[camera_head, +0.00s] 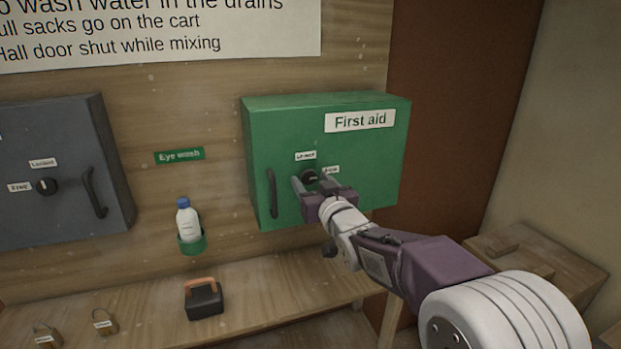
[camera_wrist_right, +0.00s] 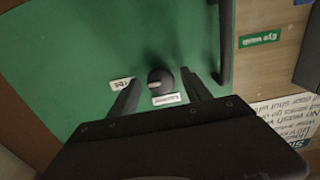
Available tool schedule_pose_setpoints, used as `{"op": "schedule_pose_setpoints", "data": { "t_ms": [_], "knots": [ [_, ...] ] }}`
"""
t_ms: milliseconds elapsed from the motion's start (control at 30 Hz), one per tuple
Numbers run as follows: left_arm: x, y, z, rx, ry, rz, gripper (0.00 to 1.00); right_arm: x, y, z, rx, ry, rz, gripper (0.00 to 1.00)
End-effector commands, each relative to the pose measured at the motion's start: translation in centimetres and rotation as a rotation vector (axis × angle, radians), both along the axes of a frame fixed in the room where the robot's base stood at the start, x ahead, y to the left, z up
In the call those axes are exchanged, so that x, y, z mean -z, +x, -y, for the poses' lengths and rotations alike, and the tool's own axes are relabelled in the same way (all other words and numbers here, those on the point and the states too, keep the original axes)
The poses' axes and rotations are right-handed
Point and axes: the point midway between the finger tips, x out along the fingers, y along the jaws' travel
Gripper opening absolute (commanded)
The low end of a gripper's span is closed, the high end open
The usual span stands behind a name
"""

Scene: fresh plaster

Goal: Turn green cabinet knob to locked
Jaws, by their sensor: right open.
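The green cabinet (camera_head: 350,147) hangs on the wooden wall with a "First aid" label. Its round black knob (camera_head: 309,177) has a "Locked" label (camera_head: 305,156) above it and a "Free" label (camera_head: 331,170) to its right. In the right wrist view the knob (camera_wrist_right: 160,80) shows whole, its pale mark on the side towards the "Free" label (camera_wrist_right: 122,84). My right gripper (camera_head: 312,182) is open at the cabinet front, its fingers on either side of the knob; in the right wrist view both fingers look clear of it. My left gripper is not in view.
A dark vertical handle (camera_head: 272,193) stands left of the knob. A grey cabinet (camera_head: 70,130), an eye wash bottle (camera_head: 187,220) in a green holder, padlocks and a black box with an orange handle (camera_head: 203,298) are further left. A wooden box (camera_head: 540,270) is right.

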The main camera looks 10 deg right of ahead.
Motion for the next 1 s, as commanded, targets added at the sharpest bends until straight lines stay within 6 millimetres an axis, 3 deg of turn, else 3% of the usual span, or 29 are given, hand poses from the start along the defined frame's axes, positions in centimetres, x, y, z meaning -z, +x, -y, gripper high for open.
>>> {"op": "schedule_pose_setpoints", "data": {
  "t_ms": [133,367,567,1000],
  "knots": [
    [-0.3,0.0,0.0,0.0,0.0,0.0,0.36,0.0,1.0,-0.1,0.0,0.0,0.0,0.57],
    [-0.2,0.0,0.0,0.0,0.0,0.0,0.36,0.1,1.1,-0.1,0.0,0.0,0.0,0.54],
    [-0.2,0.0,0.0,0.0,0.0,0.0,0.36,0.1,1.0,-0.1,0.0,0.0,0.0,0.0],
    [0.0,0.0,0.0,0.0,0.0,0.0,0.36,0.2,2.1,-0.1,0.0,-0.049,0.003,0.0]
  ]
}}
